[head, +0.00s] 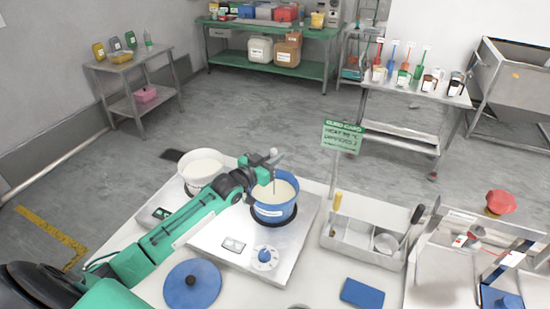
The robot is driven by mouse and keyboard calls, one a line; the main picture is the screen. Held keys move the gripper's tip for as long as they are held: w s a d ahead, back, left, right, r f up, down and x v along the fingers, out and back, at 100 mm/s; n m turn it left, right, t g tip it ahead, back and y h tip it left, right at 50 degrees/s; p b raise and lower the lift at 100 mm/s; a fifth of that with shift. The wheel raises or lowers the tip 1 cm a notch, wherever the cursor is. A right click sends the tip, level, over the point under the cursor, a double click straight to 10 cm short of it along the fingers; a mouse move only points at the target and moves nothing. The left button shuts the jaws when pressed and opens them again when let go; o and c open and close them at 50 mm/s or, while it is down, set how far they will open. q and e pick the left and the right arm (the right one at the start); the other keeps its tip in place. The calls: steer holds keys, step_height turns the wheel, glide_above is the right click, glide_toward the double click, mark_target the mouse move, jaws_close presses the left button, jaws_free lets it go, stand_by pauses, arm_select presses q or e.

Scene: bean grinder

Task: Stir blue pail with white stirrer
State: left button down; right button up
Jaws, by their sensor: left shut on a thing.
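The blue pail (271,213) stands on a steel plate in the middle of the table, with pale, creamy contents inside. My left gripper (268,163) is above the pail's far rim, shut on the stirrer (274,182). The stirrer looks like a thin, pale grey rod, roughly upright. Its top end shows just above the gripper, and its lower end reaches down into the pail at the contents. How deep it sits is hard to tell. My right gripper is not in view.
A white pail (202,178) with similar contents stands left of the blue pail, behind my left arm. A blue lid (192,285) lies at the front. A steel tray (362,246) with utensils and a green sign (342,137) are to the right. A blue pad (362,293) lies in front.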

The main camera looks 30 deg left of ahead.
arm_select(q)
steer(key=shift+r+p, duration=4.05)
steer(key=shift+r, duration=1)
